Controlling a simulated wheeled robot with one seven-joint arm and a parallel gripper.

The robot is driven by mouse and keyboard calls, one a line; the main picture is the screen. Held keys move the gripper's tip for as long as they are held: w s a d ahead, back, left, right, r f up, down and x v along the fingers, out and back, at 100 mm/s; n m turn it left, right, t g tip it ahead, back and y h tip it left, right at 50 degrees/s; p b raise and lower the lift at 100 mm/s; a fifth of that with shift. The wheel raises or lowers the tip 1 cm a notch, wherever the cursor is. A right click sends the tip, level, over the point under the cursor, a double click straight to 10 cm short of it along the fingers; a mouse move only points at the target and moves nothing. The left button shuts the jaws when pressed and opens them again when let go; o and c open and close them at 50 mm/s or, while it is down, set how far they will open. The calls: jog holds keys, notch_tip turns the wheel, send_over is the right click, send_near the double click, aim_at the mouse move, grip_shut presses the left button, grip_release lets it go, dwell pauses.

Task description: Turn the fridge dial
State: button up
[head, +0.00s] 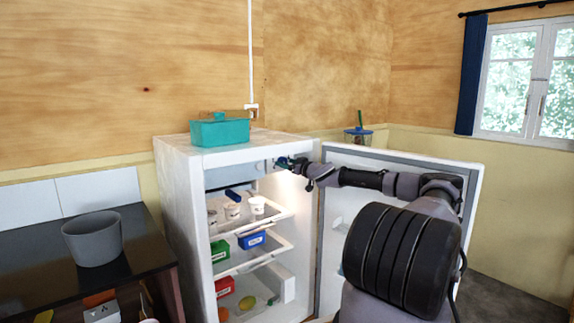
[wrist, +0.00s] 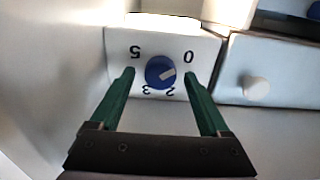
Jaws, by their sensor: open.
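The fridge (head: 185,205) stands against the wall with its door (head: 400,158) swung open to the right. In the wrist view the dial (wrist: 160,72) is a round blue knob with a pale pointer mark, on a white panel (wrist: 118,50) with the digits 0, 2, 3 and 5 appearing upside down. The pointer is angled up to the right, toward the 0 side. My gripper (wrist: 162,75) is open, its green fingers on either side of the dial with gaps showing. In the head view my gripper (head: 286,163) reaches into the top of the fridge; the dial is hidden there.
A small compartment door with a white round knob (wrist: 256,86) is right of the dial. Shelves below hold white cups (head: 232,211), green, blue and red boxes. A teal box (head: 220,132) sits on top. A grey pot (head: 92,238) stands on the dark counter at left.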

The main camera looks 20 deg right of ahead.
grip_shut()
jog(key=shift+m, duration=0.4)
jog(key=m, duration=1.4)
jog(key=shift+m, duration=0.3)
jog(key=shift+f+m, duration=0.1)
jog(key=shift+m, duration=2.1)
